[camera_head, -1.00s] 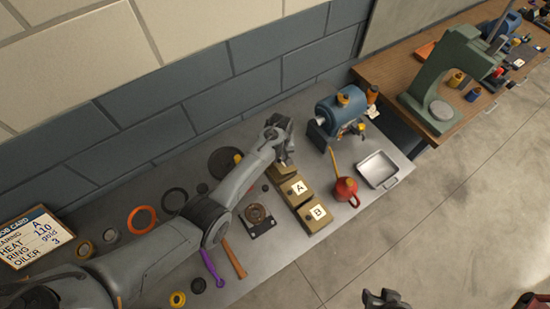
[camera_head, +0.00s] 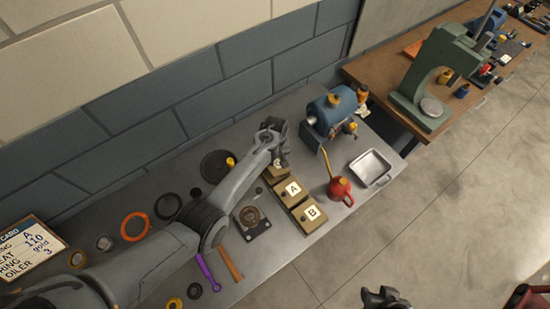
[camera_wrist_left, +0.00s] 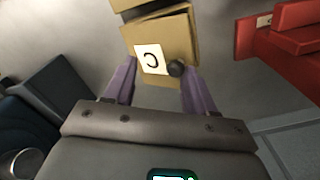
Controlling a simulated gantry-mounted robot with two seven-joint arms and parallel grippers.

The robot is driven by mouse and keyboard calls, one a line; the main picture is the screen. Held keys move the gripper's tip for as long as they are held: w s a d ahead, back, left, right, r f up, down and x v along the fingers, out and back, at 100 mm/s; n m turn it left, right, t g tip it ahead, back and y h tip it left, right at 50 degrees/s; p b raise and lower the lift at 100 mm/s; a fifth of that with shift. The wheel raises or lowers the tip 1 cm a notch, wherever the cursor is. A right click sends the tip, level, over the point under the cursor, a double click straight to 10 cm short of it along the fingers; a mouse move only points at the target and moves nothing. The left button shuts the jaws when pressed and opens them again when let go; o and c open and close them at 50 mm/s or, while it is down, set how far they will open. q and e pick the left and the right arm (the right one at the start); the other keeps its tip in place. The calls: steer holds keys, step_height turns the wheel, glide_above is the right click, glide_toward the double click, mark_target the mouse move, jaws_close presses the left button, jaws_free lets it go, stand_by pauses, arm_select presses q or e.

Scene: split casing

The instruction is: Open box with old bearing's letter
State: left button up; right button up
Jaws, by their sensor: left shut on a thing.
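A tan box with a white label reading C (camera_wrist_left: 151,60), upside down, and a dark round knob (camera_wrist_left: 177,68) shows in the left wrist view. My left gripper (camera_wrist_left: 158,76) has its two purple fingers at either side of its lid and is shut on it. In the head view the same gripper (camera_head: 281,160) is over the rear box (camera_head: 273,177), partly hiding it. Box A (camera_head: 292,189) and box B (camera_head: 310,213) stand in front of it, lids on. My right gripper (camera_head: 385,298) shows partly at the bottom edge.
A blue machine (camera_head: 330,110) stands behind the boxes. A red oil can (camera_head: 340,189) and a metal tray (camera_head: 371,168) are to their right. A bearing on a plate (camera_head: 251,220) is left of the boxes. Rings and tools lie further left. A green press (camera_head: 432,80) stands on the wooden bench.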

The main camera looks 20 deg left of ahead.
mark_target(275, 165)
arm_select(q)
steer(key=shift+w+r, duration=0.2)
steer(key=shift+r, duration=0.4)
step_height(275, 165, up, 10)
steer(key=shift+s+f, duration=0.15)
steer(key=shift+f, duration=0.05)
